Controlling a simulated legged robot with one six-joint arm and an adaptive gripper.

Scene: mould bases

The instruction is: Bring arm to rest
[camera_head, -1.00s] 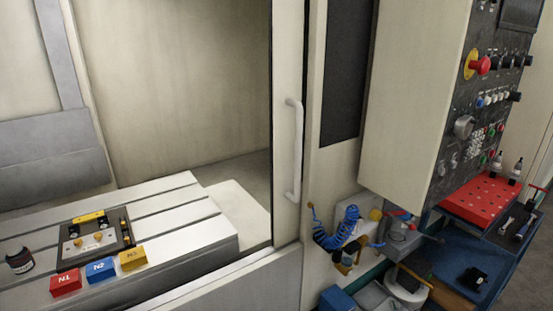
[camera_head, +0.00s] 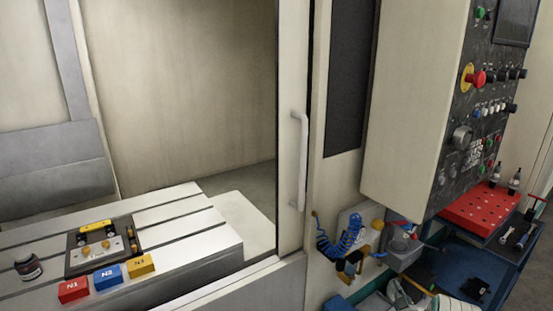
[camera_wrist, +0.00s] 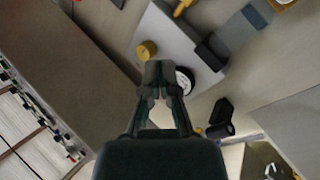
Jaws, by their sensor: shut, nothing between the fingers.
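My gripper (camera_wrist: 160,82) shows in the wrist view, pointing away from the camera. Its fingertips are together and nothing is between them. Beyond it is a pale panel (camera_wrist: 172,35) with a brass-coloured knob (camera_wrist: 146,50) and a round black-and-white gauge; whether the fingertips touch anything there I cannot tell, but they look apart from it. The head view does not show my gripper or arm clearly.
In the head view, a slotted machine table (camera_head: 190,228) bears a mould base (camera_head: 75,262), red (camera_head: 73,290), blue (camera_head: 108,276) and yellow (camera_head: 141,265) blocks and a dark jar (camera_head: 28,267). A door handle (camera_head: 300,160), control panel (camera_head: 478,110) and red rack (camera_head: 482,208) stand right.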

